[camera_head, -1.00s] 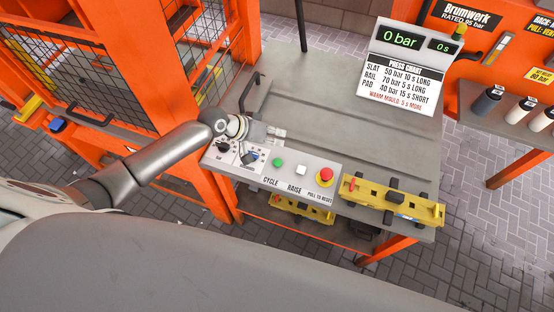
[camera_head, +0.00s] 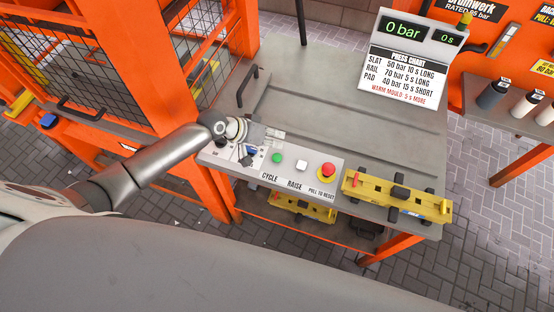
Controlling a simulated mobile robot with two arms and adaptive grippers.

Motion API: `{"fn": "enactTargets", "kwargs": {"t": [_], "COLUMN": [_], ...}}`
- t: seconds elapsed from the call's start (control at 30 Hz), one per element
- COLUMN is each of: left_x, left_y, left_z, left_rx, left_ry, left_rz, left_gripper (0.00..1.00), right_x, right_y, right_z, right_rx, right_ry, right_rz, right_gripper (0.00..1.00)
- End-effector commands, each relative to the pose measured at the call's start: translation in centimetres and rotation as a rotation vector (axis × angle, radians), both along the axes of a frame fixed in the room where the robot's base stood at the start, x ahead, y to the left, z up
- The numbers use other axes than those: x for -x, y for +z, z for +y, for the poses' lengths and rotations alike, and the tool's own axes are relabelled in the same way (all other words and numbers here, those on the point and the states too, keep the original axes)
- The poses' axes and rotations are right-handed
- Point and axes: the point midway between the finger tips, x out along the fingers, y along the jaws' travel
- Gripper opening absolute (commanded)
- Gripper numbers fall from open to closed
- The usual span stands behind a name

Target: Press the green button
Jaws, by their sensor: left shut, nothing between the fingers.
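The green button (camera_head: 277,158) sits on the pale control panel (camera_head: 262,172) at the front edge of the bench, above the word CYCLE. To its right are a white button (camera_head: 302,166) marked RAISE and a red button (camera_head: 327,170) on a yellow base. My left gripper (camera_head: 249,157) is shut and empty, pointing down over the left part of the panel. It is left of the green button and appears apart from it. The gripper and wrist partly cover the dials there. My right gripper is not in view.
A black handle (camera_head: 246,86) stands up at the bench's left edge. The grey bench top (camera_head: 325,112) is mostly clear. A sign with displays (camera_head: 406,58) reads 0 bar and 0 s. A yellow mould (camera_head: 396,197) lies right of the panel. Orange caged framework (camera_head: 190,90) stands at left.

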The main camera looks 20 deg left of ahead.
Motion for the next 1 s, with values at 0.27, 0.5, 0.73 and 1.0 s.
{"fn": "enactTargets", "kwargs": {"t": [0.27, 0.5, 0.73, 1.0], "left_x": [0.0, 0.0, 0.0, 0.0], "left_y": [-3.7, -4.0, -4.0, -4.0], "left_z": [0.0, 0.0, 0.0, 0.0], "left_rx": [0.0, 0.0, 0.0, 0.0], "left_ry": [0.0, 0.0, 0.0, 0.0], "left_rz": [0.0, 0.0, 0.0, 0.0], "left_gripper": [0.0, 0.0, 0.0, 0.0], "right_x": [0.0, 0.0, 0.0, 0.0], "right_y": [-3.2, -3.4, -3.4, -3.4], "right_z": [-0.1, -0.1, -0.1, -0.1], "right_rx": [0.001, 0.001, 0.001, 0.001], "right_ry": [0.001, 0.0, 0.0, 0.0], "right_rz": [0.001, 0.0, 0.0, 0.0], "right_gripper": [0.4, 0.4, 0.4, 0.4]}}
